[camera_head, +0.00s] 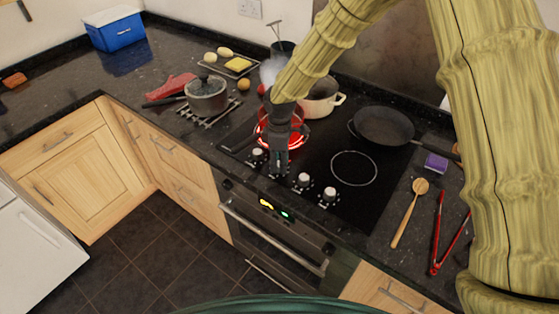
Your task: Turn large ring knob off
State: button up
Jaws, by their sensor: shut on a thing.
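The black hob (350,205) is set into the dark counter, and one ring (298,141) glows red behind my gripper. White-topped knobs stand in a row at the hob's front: a left one (257,153) and two to the right, a nearer-middle one (304,180) and a far-right one (329,194). My dark gripper (279,168) points down at the knob row, between the left knob and the nearer-middle one. It is shut on a knob there, which its fingers mostly hide. I cannot tell the knob's angle.
A cream pot (320,98) and a dark frying pan (384,127) stand at the back of the hob. A lidded pot (206,96) sits on a rack at left. A wooden spoon (408,215) and red tongs (437,232) lie at right. The oven (270,235) is below.

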jog(key=n+p, duration=0.1)
jog(key=n, duration=0.4)
jog(key=shift+r+n, duration=0.1)
jog(key=shift+n, duration=0.2)
jog(key=shift+n+p, duration=0.35)
jog(key=shift+n, duration=1.75)
jog(key=o, duration=1)
jog(key=shift+a, duration=0.1)
notch_tip(320, 180, up, 12)
jog(key=shift+w+a+f, duration=0.1)
jog(key=shift+w+a, duration=0.05)
